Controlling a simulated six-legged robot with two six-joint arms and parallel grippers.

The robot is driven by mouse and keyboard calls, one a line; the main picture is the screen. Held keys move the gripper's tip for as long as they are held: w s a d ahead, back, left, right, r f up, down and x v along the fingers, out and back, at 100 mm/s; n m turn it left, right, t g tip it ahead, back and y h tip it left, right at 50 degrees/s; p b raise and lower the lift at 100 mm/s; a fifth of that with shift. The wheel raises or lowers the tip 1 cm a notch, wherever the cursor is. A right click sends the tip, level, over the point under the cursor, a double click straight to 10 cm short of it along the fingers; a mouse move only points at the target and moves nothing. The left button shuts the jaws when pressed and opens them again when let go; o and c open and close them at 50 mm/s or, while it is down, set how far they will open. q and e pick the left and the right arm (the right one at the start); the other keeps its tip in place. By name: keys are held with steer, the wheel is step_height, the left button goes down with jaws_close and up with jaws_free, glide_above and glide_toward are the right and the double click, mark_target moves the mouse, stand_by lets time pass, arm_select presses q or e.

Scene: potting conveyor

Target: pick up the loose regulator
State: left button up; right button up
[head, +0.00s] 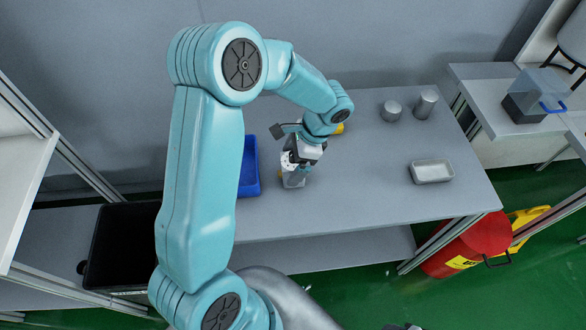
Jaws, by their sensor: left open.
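My left gripper (294,182) points down at the grey table (370,205), right of a blue tray (249,168). It is open, low over or at the tabletop. I cannot make out a regulator for certain. A small yellow-orange bit shows at the left side of the gripper, and a yellow thing (340,129) shows partly behind the wrist. Either is too hidden to name. My left arm covers much of the left part of the table. My right gripper is not clearly in view.
Two grey cylinders (392,111) (426,104) stand at the back right. A pale rectangular dish (432,171) lies near the right edge. A black bin (120,245) is at left. The table between gripper and dish is clear.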

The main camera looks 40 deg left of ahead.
arm_select(q)
steer(key=shift+w, duration=0.1)
steer(key=c, duration=1.3)
steer(key=shift+c, duration=0.2)
